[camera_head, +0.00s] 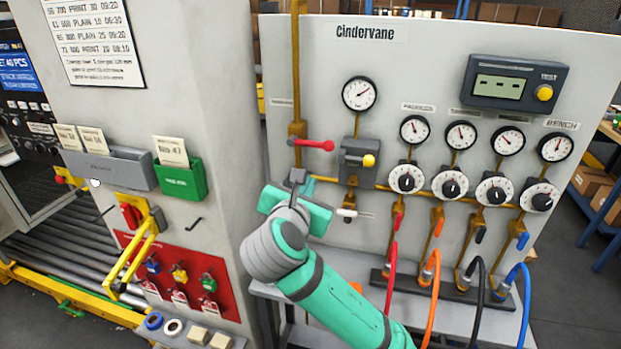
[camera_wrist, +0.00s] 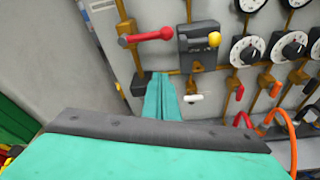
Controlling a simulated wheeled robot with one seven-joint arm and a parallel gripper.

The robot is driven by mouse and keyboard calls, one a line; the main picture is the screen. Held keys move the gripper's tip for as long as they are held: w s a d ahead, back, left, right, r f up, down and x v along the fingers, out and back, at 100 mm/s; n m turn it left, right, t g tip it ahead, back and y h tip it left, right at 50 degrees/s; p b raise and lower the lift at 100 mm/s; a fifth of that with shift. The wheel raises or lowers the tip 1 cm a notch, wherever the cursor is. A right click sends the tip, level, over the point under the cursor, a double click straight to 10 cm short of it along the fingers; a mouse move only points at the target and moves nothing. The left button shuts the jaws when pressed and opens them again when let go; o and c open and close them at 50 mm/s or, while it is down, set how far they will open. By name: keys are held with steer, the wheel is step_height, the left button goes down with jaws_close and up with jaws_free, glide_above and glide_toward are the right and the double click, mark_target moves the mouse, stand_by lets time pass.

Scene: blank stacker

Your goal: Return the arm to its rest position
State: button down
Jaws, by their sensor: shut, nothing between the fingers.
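My teal and grey arm (camera_head: 335,300) reaches up from the bottom of the head view toward the light grey Cindervane panel (camera_head: 450,45). My gripper (camera_head: 297,178) is in front of the panel's left edge, below the red-handled lever (camera_head: 315,144). In the wrist view my gripper's teal fingers (camera_wrist: 162,82) are together with nothing between them. The red lever (camera_wrist: 152,36) is just above them, and a white-handled small valve (camera_wrist: 193,98) is to their right. Whether the fingertips touch the panel cannot be told.
The panel carries a yellow-knobbed grey block (camera_head: 358,165), several gauges, dials and coloured hoses (camera_head: 433,290). A grey pillar (camera_head: 190,90) with card holders and a red padlock board (camera_head: 180,275) stands left. A shelf with rings and blocks (camera_head: 197,335) is below. Open floor shows at far right.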

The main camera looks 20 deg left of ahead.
steer(key=shift+s+d+r, duration=0.15)
steer(key=shift+s+d, duration=0.05)
steer(key=shift+s, duration=0.5)
step_height(320, 180, down, 12)
steer(key=s+a+m+y, duration=0.1)
steer(key=s+m+y, duration=0.25)
steer(key=m, duration=0.75)
steer(key=s+d+f+m+t+h, duration=0.1)
steer(key=s+d+f+m, duration=0.35)
steer(key=f+m, duration=0.2)
steer(key=s+d+f+m+h, duration=0.1)
steer(key=s+d+f+m, duration=0.2)
steer(key=s+f+m, duration=0.4)
steer(key=s+d+f+m+h, duration=0.4)
steer(key=s+d+f+m, duration=0.3)
steer(key=s+d+f, duration=0.4)
steer(key=s+d+m, duration=0.1)
steer(key=s+d, duration=0.1)
steer(key=s, duration=0.6)
steer(key=s+d+m, duration=0.2)
steer(key=s+d, duration=0.1)
steer(key=s, duration=0.4)
steer(key=shift+s+d+r+g+h, duration=0.3)
steer(key=shift+s+d+r+h, duration=0.05)
steer(key=shift+s+r, duration=0.1)
